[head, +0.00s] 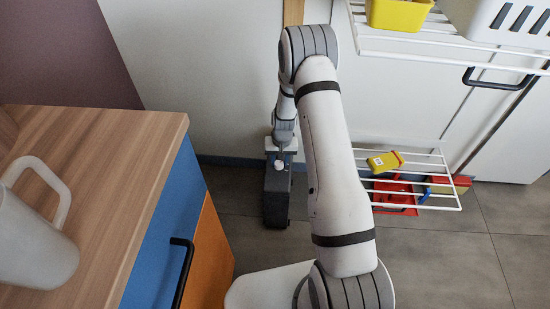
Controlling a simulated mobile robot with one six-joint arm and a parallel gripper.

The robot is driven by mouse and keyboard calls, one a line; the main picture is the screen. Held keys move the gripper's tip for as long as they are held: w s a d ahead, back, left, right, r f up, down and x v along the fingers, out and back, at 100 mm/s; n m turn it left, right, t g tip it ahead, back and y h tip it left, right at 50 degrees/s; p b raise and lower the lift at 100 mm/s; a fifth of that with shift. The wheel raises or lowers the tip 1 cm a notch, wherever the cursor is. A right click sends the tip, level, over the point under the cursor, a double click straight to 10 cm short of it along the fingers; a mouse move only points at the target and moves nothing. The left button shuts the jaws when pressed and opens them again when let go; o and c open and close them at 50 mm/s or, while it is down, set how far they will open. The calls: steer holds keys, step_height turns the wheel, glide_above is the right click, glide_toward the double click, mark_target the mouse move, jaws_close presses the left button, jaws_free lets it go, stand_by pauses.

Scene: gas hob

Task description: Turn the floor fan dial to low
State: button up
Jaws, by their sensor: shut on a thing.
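A dark grey upright box (277,203), which looks like the floor fan, stands on the floor by the back wall. My arm reaches over to it, and my gripper (281,152) points down at its top. My gripper is shut at a small white knob (279,165) on the top, which seems to be the dial. The fingertips and the contact are too small to see clearly. Any marks on the dial and its setting cannot be read.
A wooden-topped cabinet (120,150) with a white mug (38,240) stands at the left, its black handle (183,270) sticking out. Grey floor is free in front.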

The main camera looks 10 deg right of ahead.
mark_target(280, 162)
steer(key=shift+w+m+p, duration=0.1)
steer(key=shift+m+p, duration=0.2)
steer(key=shift+m, duration=0.7)
steer(key=o, duration=1)
steer(key=shift+c, duration=0.2)
step_height(280, 162, up, 8)
steer(key=shift+d+f+p, duration=0.1)
steer(key=shift+d+p, duration=0.05)
steer(key=shift+p, duration=1.05)
steer(key=shift+s, duration=0.2)
